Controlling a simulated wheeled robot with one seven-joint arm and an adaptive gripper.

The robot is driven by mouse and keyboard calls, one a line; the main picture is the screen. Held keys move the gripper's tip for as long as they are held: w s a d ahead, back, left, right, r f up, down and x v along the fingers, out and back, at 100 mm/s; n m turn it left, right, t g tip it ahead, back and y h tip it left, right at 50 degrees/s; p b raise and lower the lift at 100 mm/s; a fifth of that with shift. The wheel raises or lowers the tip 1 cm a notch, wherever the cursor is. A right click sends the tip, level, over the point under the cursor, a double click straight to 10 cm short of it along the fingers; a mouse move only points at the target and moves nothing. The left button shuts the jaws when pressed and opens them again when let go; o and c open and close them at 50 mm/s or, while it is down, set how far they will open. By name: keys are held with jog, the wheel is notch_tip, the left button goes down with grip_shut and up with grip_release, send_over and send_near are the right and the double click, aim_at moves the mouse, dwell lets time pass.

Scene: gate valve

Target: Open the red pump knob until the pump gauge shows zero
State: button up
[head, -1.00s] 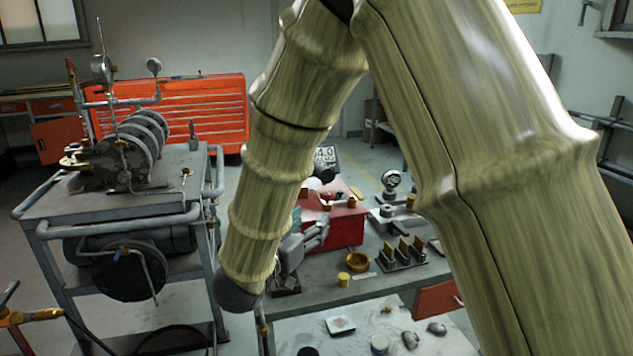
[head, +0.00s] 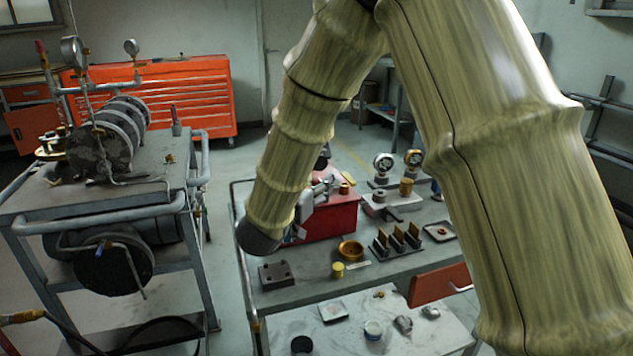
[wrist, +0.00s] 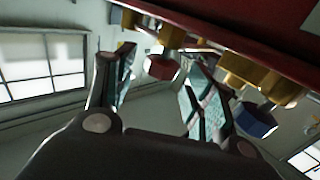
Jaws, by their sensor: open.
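A red box (head: 335,217), with brass fittings on it, stands on the bench, partly hidden behind my arm in the head view. In the wrist view its dark red side (wrist: 250,28) runs across the top, with several brass fittings along it. A small red knob (wrist: 163,67) on a brass stem appears between my fingertips, but I cannot tell whether they touch it. A blue knob (wrist: 254,120) is to the right, beyond the right finger. My gripper (wrist: 160,64) is open; in the head view it (head: 318,195) is at the box's left end. I cannot read a pump gauge.
A grey block (head: 278,275), a brass ring (head: 351,250) and a yellow cylinder (head: 338,270) lie on the bench. A pump cart (head: 100,215) is left.

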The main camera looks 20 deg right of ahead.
jog(key=shift+w+d, duration=0.5)
jog(key=c, duration=1)
